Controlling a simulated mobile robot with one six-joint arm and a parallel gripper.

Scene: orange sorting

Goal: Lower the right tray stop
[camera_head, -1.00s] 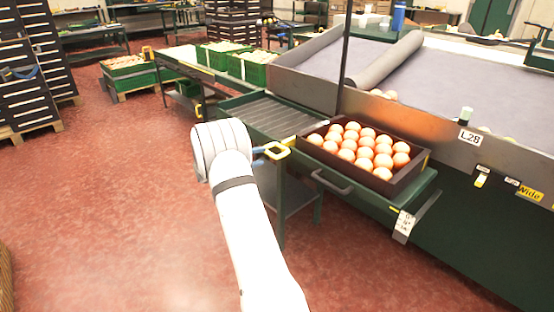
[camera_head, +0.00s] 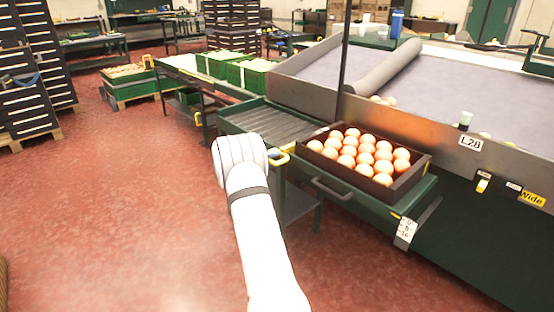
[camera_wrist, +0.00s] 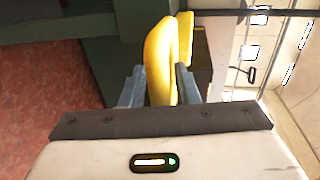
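The tray stop appears as a yellow loop (camera_head: 280,158) at the left front corner of the green tray stand, left of the tray of oranges (camera_head: 419,172). In the wrist view the yellow loop (camera_wrist: 160,62) stands up between the two blue-grey fingers of my gripper (camera_wrist: 161,80). One finger is on each side of it, with little or no gap. Whether they press on it I cannot tell. In the head view my white wrist hides the fingers and part of the loop.
A dark handle (camera_head: 333,190) sticks out from the stand's front, right of my wrist. An empty roller conveyor (camera_head: 268,120) lies behind. Green crates (camera_head: 247,77) stand farther back.

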